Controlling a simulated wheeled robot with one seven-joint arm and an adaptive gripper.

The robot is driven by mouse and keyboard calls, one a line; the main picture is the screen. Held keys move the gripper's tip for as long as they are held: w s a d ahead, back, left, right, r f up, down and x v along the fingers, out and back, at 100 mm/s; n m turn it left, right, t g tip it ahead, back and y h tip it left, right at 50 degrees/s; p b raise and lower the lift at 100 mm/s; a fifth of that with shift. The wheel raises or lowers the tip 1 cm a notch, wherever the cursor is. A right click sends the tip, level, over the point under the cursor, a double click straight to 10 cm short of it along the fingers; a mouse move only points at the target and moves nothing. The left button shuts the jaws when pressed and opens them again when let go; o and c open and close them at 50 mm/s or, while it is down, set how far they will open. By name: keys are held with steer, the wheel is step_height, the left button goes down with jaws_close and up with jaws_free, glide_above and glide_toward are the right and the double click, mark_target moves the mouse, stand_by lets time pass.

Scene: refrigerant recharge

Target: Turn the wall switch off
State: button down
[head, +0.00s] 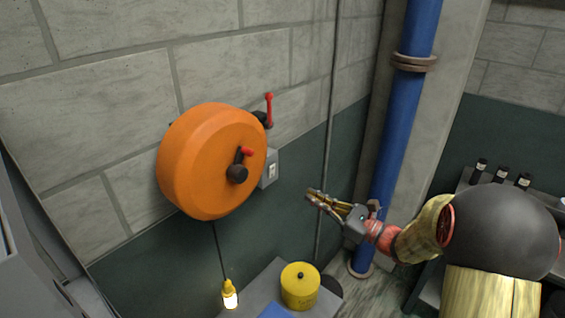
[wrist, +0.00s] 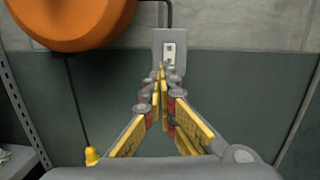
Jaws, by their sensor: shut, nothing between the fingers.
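The wall switch is a grey box with a pale plate (head: 271,171), on the wall just right of the orange reel in the head view. In the wrist view the switch (wrist: 170,48) is straight ahead, above and beyond my fingertips. The toggle position is too small to tell. My gripper (head: 312,195) is shut and empty, to the right of the switch and a little lower in the head view. In the wrist view its fingertips (wrist: 161,70) meet and overlap the lower edge of the switch box. Whether they touch it cannot be told there; in the head view they look apart.
A large orange reel (head: 196,165) on the wall stands close left of the switch. A red-handled lever (head: 269,108) is above it. A lit yellow lamp (head: 229,295) hangs below. A yellow canister (head: 300,287) stands under my gripper. A blue pipe (head: 400,120) runs behind my arm.

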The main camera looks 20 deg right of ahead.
mark_target(275, 167)
steer(key=shift+w+d+m+t, duration=0.2)
steer(key=shift+d+m, duration=0.1)
steer(key=shift+d, duration=0.2)
steer(key=shift+w+d+m+t, duration=0.2)
steer(key=shift+d+m, duration=0.1)
steer(key=shift+d, duration=0.2)
steer(key=x, duration=1.4)
steer(key=shift+w, duration=0.1)
steer(key=shift+h+p, duration=0.3)
